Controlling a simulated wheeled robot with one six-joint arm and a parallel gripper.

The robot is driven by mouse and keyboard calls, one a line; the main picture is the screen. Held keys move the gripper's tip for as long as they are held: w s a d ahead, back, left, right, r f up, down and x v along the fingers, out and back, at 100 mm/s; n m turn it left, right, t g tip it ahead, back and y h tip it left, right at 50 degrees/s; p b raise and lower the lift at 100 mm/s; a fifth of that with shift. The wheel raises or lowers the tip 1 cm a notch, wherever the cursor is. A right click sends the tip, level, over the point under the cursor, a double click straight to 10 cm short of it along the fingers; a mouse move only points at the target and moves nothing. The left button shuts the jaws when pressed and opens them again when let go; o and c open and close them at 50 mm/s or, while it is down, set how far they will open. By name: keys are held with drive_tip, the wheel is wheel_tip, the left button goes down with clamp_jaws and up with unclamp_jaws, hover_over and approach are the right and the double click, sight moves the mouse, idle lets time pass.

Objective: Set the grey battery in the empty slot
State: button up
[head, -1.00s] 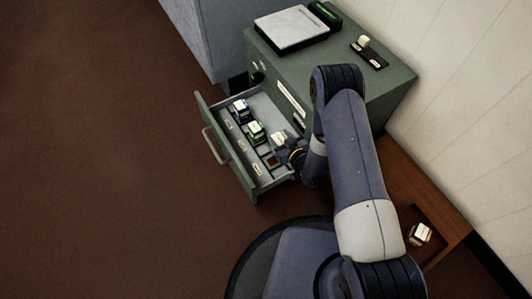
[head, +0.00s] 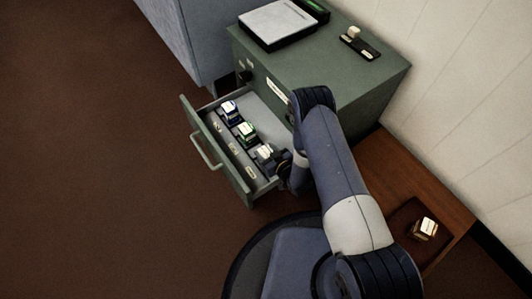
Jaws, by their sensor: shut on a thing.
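The grey battery (head: 264,152) is in my gripper (head: 271,160) at the near right end of the open drawer (head: 245,178). It is low over the row of slots, where the dark slot showed earlier. I cannot tell whether it is fully down in the slot. A blue battery (head: 230,110) and a green battery (head: 246,131) stand in the slots further along the row. My gripper is shut on the grey battery, and its fingers are small and partly hidden by my wrist.
The drawer juts from a green cabinet (head: 350,85) bearing a white-topped device (head: 277,22) and a small black switch plate (head: 360,46). A brown table at right holds a tray (head: 408,211) with a tan battery-like block (head: 426,228). The floor at left is clear.

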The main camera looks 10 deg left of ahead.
drive_tip(key=shift+r, duration=0.1)
drive_tip(key=shift+f, duration=0.25)
drive_tip(key=o, duration=1.3)
drive_tip(key=shift+r, duration=0.15)
drive_tip(key=shift+s+d+r, duration=0.15)
drive_tip(key=shift+r, duration=0.05)
drive_tip(key=p+v, duration=0.4)
drive_tip(key=v, duration=0.7)
drive_tip(key=shift+s, duration=0.2)
drive_tip(key=shift+d, duration=0.1)
